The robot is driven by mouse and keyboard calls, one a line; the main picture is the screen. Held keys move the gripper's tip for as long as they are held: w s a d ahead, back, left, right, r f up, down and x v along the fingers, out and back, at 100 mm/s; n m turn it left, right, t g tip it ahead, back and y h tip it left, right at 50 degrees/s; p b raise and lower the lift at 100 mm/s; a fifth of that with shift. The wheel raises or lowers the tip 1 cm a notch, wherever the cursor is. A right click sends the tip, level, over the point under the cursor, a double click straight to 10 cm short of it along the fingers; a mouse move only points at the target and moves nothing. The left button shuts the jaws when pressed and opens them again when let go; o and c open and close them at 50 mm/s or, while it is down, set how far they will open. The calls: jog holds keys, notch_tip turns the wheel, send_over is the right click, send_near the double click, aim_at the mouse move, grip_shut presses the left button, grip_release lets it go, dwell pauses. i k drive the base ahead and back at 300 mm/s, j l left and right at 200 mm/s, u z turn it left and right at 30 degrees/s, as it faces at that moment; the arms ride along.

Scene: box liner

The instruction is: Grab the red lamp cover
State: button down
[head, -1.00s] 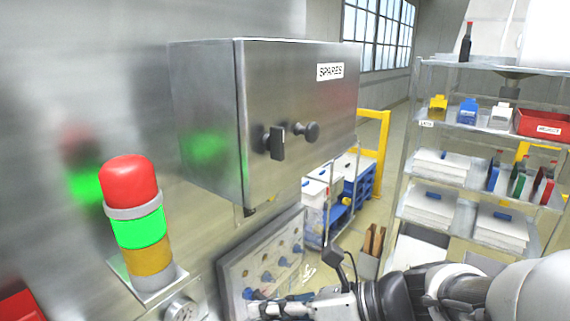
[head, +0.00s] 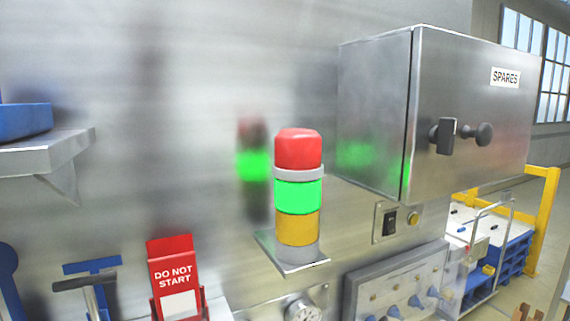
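The red lamp cover (head: 298,149) is the domed top of a stack light in the middle of the head view. Below it are a pale ring, a lit green section (head: 298,195), an amber section (head: 298,229) and a grey base. The stack light stands upright on a small metal bracket (head: 303,266) on the steel wall. A blurred reflection of the red and green shows on the wall to its left. My gripper is not in this view.
A closed steel SPARES cabinet (head: 470,95) juts out right of the lamp. A switch plate (head: 391,219) and a knobbed panel (head: 400,285) sit below it. A red DO NOT START holder (head: 175,275) is lower left. A shelf (head: 50,152) juts out at left.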

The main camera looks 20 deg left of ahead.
aim_at(296, 148)
jog(key=k+j+u, duration=0.1)
jog(key=u, duration=0.85)
